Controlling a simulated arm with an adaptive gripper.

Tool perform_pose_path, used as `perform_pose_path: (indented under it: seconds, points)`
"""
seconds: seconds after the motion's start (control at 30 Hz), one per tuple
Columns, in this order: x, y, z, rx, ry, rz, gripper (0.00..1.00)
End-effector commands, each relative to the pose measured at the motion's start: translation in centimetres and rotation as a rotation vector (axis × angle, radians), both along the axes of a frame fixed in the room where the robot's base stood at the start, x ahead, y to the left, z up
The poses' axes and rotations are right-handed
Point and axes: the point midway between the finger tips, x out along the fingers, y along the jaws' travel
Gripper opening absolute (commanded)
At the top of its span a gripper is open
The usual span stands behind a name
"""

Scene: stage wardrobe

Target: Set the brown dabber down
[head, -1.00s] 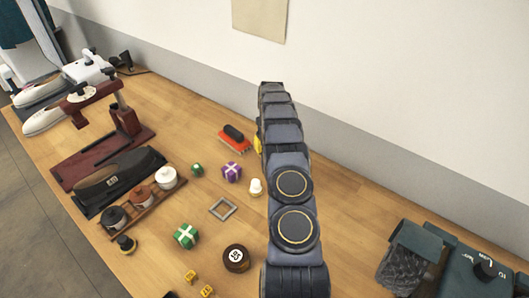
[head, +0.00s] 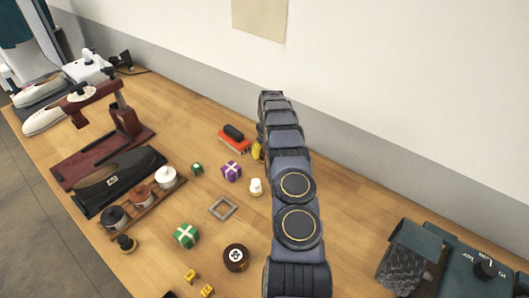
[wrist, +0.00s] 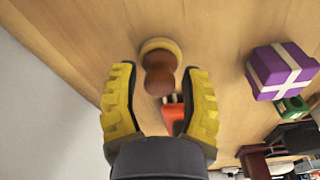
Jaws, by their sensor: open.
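The brown dabber (wrist: 160,78) shows in the wrist view, its brown knob towards the camera and its pale round base on the wooden table. It looks upright. My gripper (wrist: 161,71) is open, with one yellow finger on each side of the knob. Gaps show between the fingers and the dabber. In the head view my gripper (head: 258,150) is mostly hidden behind my arm, and the dabber cannot be made out there.
A purple gift box (head: 231,171), a white-topped dabber (head: 256,187) and a grey square frame (head: 223,208) are nearby. The wall (head: 400,90) rises behind. The table right of my arm is largely clear.

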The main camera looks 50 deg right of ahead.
Motion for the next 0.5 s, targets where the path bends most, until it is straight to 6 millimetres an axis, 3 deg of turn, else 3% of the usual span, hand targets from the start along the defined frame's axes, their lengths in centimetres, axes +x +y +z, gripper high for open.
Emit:
perform_pose_path:
  seconds: [0.17, 0.5]
  points:
    - [-0.1, 0.1, 2.5, -0.002, -0.002, 0.002, 0.45]
    - [-0.9, 0.4, 9.5, -0.003, -0.003, 0.002, 0.45]
